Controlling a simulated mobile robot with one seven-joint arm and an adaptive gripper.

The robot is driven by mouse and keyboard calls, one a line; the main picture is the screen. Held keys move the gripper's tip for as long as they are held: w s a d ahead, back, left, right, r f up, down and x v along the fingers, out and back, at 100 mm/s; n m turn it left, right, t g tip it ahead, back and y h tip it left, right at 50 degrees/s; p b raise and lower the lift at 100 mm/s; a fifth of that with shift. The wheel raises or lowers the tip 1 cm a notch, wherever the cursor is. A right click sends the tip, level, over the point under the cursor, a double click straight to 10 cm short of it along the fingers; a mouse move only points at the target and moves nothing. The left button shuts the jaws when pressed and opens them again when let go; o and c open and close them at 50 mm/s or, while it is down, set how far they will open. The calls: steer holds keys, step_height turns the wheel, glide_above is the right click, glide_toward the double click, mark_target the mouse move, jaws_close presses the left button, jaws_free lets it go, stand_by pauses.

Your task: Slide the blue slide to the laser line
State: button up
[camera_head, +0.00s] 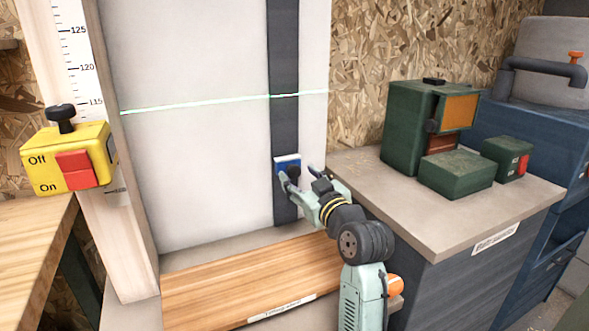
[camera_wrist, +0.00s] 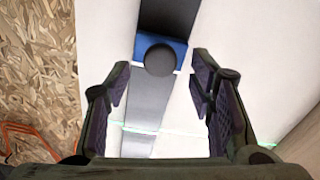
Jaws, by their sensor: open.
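The blue slide (camera_head: 287,162) sits on a dark vertical rail (camera_head: 285,124) on a pale upright board. It has a dark round knob, partly covered by my gripper in the head view. The laser line (camera_head: 190,105) is a thin bright line across the board, clearly above the slide. My gripper (camera_head: 294,184) is open at the slide. In the wrist view, my gripper (camera_wrist: 157,82) has its fingers apart on either side of the rail, with the blue slide (camera_wrist: 178,48) and its knob (camera_wrist: 160,60) between and just beyond the fingertips. The laser line (camera_wrist: 200,131) also shows there.
A yellow Off/On box (camera_head: 70,157) and a ruler post (camera_head: 85,60) stand at the left. A wooden shelf (camera_head: 240,277) lies below the board. At the right, a cabinet top (camera_head: 440,215) holds a green machine (camera_head: 405,125) and smaller green boxes.

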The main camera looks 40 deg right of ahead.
mark_target(295, 172)
steer(key=shift+p+x, duration=0.3)
steer(key=shift+x, duration=1.5)
steer(key=shift+c, duration=0.5)
jaws_close()
steer(key=shift+r, duration=0.1)
